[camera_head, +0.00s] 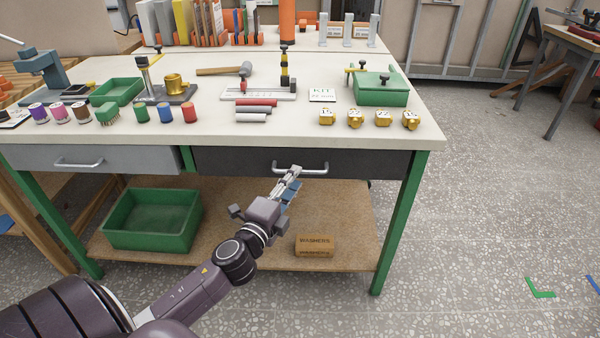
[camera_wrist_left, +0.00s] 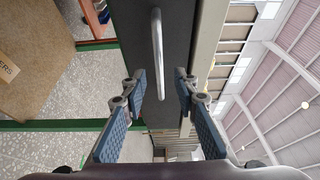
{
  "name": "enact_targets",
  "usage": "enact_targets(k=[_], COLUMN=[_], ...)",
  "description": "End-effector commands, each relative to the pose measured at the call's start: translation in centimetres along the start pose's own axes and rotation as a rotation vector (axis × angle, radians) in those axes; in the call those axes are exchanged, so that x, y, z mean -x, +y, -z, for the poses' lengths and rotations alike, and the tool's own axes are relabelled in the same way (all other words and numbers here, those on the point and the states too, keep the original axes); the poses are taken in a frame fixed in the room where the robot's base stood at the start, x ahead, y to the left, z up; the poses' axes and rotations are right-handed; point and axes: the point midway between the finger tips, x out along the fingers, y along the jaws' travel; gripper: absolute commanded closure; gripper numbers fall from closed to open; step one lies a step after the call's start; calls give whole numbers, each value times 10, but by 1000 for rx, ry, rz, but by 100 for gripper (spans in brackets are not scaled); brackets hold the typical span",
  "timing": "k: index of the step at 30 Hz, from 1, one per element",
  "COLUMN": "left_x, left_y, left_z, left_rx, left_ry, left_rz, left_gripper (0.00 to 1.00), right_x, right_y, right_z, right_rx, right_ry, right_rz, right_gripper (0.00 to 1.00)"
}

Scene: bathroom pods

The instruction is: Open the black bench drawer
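The black bench drawer (camera_head: 235,161) is under the right part of the bench top, its front flush with the bench, so it looks closed. Its silver bar handle (camera_head: 315,172) runs sideways across the front. I see no contact and cannot tell the exact gap. The drawer front (camera_wrist_left: 133,30) fills the middle of that view. My right gripper is not in view.
A grey drawer (camera_head: 120,160) is to the left. The lower shelf (camera_head: 345,235) holds a green bin (camera_head: 150,240) and a washers box (camera_head: 315,246). Green legs (camera_head: 400,225) stand at the sides. Tools and small parts cover the bench top (camera_head: 225,122). The floor in front is clear.

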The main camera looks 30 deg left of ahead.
Motion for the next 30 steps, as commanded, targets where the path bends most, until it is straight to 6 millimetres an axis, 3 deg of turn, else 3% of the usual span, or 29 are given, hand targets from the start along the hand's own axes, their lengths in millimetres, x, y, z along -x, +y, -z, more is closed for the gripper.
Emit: enact_targets(k=[9,21,29,30], left_x=[-37,-44,-43,-43], left_y=[1,1,1,1], left_z=[0,-1,0,0], left_rx=[2,2,2,2], left_ry=[-1,-1,-1,-1], left_rz=[-2,-3,-3,-3], left_gripper=[72,72,100,100], right_x=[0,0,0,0], right_y=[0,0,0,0], right_z=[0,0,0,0], right_rx=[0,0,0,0], right_ry=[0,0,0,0], right_rz=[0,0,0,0], right_gripper=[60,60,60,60])
